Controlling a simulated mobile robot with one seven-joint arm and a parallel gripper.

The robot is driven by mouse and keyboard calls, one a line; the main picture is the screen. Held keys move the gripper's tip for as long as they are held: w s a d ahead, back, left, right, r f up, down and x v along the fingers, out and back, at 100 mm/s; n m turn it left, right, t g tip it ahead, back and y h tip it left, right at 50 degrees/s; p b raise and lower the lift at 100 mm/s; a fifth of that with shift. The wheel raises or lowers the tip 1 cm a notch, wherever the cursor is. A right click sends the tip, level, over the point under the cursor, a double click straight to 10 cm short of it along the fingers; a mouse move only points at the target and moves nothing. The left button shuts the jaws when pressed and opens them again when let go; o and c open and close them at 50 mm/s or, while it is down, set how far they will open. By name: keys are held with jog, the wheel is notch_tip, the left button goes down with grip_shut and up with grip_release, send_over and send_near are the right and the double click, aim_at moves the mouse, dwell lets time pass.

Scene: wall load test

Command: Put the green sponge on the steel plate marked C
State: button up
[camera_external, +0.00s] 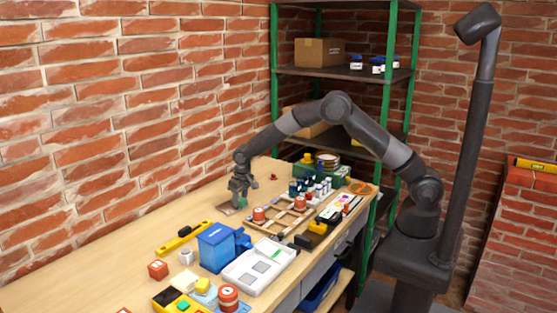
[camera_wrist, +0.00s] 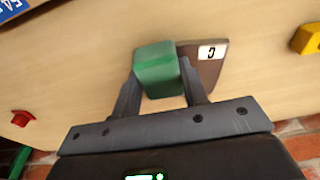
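The green sponge (camera_wrist: 157,68) is between the two fingers of my gripper (camera_wrist: 162,84) in the wrist view, with a finger against each side. The plate marked C (camera_wrist: 208,68) looks brownish grey; its label shows just right of the sponge, which covers the plate's left part in this view. In the outside view my gripper (camera_external: 240,186) points down over the far part of the bench, with a bit of the sponge (camera_external: 243,200) showing below it. The plate (camera_external: 227,209) lies flat at the gripper's left. I cannot tell whether the sponge touches the plate.
A wooden divided tray (camera_external: 282,218) with red tins stands right of the gripper. A small red object (camera_external: 273,177) lies behind it. A yellow level (camera_external: 184,236) and a blue bin (camera_external: 216,247) stand nearer the camera. The brick wall runs close along the left.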

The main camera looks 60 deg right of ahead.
aim_at(244, 200)
jog(key=o, duration=0.4)
jog(key=shift+o, duration=0.2)
notch_tip(244, 200, up, 12)
jog(key=s, duration=0.2)
jog(key=shift+r, duration=0.2)
jog(key=s+d+r+t, duration=0.2)
jog(key=s+d+r, duration=1.3)
jog(key=s+r, duration=0.2)
jog(key=s+d+f+t, duration=0.1)
jog(key=s+d, duration=0.3)
jog(key=s, duration=0.8)
jog(key=s+d+f, duration=0.1)
jog(key=s+d, duration=0.3)
jog(key=s, duration=0.7)
jog(key=shift+s+t, duration=0.4)
